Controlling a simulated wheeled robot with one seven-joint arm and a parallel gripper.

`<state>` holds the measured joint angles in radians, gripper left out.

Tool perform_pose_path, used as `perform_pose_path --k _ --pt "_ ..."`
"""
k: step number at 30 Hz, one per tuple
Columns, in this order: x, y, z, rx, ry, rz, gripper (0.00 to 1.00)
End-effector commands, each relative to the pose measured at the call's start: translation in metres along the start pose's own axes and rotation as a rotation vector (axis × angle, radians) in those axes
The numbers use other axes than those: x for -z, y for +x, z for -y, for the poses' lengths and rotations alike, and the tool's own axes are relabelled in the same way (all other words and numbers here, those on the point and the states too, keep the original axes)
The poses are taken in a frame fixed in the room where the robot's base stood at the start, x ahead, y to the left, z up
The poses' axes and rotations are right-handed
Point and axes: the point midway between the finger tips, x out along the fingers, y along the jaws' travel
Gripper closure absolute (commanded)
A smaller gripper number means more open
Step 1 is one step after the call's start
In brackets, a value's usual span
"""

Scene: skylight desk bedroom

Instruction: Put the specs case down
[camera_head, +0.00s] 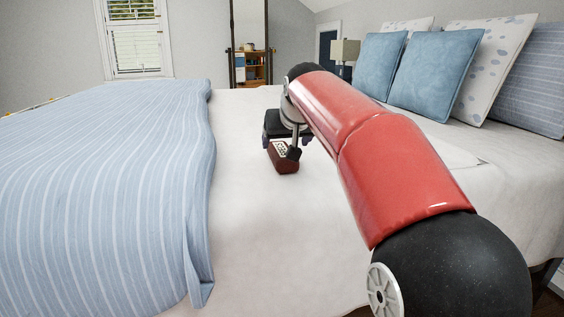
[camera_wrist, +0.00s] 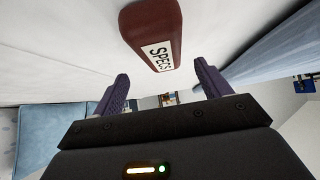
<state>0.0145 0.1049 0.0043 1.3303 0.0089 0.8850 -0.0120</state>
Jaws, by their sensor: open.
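The specs case (camera_head: 284,160) is a dark red-brown box with a pale label, resting on the white bed sheet in the head view. In the wrist view the specs case (camera_wrist: 154,28) lies just beyond the fingertips, its label reading "SPECS". My gripper (camera_head: 291,142) is open at the case, with its purple fingers apart. In the wrist view my gripper (camera_wrist: 160,82) has nothing between its fingers, and the case is clear of them. My red arm hides part of the bed behind it.
The white bed (camera_head: 265,240) has free room around the case. A blue striped blanket (camera_head: 110,190) covers its left side. Blue pillows (camera_head: 432,75) and patterned pillows stand at the right. A lamp (camera_head: 344,52) and a mirror (camera_head: 249,45) are beyond the bed.

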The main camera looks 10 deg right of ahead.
Motion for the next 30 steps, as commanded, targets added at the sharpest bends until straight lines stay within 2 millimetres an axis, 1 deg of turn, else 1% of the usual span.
perform_pose_path --k 2,6,9,12,17,18,30 --pt "-0.002 0.007 0.001 0.0 -0.001 0.0 0.24" --pt "-0.007 0.029 0.004 0.0 -0.001 0.003 0.24" --pt "-0.006 0.043 0.004 0.0 0.0 0.002 0.24" --pt "-0.005 0.05 0.004 0.0 0.0 0.001 0.24" --pt "-0.005 0.049 0.004 0.0 -0.001 0.001 0.24" --pt "-0.005 0.049 0.004 0.0 -0.001 0.001 0.25" --pt "-0.005 0.049 0.005 0.0 -0.001 0.0 0.77"
